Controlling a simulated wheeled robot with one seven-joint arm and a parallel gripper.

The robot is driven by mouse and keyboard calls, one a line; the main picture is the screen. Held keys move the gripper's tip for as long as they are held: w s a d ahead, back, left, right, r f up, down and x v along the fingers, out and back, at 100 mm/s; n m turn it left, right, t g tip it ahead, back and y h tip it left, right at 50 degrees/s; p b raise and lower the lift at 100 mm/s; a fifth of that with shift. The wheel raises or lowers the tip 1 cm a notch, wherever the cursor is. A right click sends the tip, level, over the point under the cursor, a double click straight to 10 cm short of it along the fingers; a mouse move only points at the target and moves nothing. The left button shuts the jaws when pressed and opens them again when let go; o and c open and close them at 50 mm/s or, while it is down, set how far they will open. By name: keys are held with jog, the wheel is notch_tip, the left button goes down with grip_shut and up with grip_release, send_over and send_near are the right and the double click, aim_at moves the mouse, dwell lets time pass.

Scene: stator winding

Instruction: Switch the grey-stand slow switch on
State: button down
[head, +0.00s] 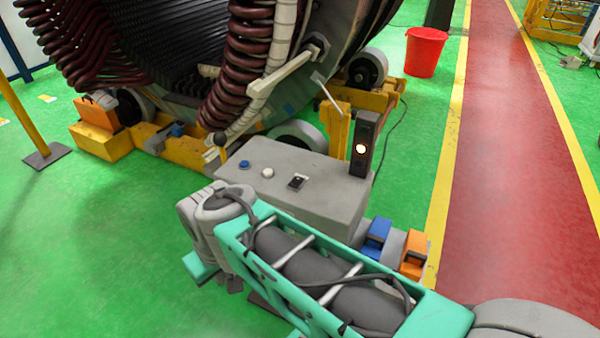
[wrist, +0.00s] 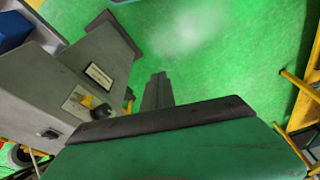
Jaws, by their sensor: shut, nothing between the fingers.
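The grey stand (head: 320,205) is in the middle of the head view. Its top carries a blue button, a white button and a small black switch (head: 297,182). In the wrist view the stand (wrist: 45,85) fills the left side. A light plate with a dark and yellow knob-like switch (wrist: 97,108) is on its face, beside a small label. I cannot read which switch is the slow one, nor its position. My gripper (wrist: 157,92) is shut and empty, to the right of that plate and apart from it. My arm hides the stand's near side in the head view.
The large stator with brown coils stands behind the stand on yellow supports. A dark post with a lit lamp (head: 361,149) rises at the stand's back right. Blue and orange blocks (head: 377,235) sit at its right. Green floor (head: 100,250) is clear at the left.

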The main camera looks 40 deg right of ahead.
jog(key=w+d+r+n+y+p, duration=0.2)
jog(key=w+d+r+p, duration=0.1)
jog(key=w+d+r, duration=0.95)
jog(key=s+d+n, duration=0.1)
jog(key=d, duration=0.9)
jog(key=s+d+r+p, duration=0.1)
jog(key=s+d, duration=0.1)
jog(key=d, duration=0.9)
jog(key=shift+s+r+n, duration=0.2)
jog(key=shift+r+n, duration=0.05)
jog(key=shift+n, duration=0.15)
jog(key=shift+d, duration=0.1)
jog(key=shift+f, duration=0.1)
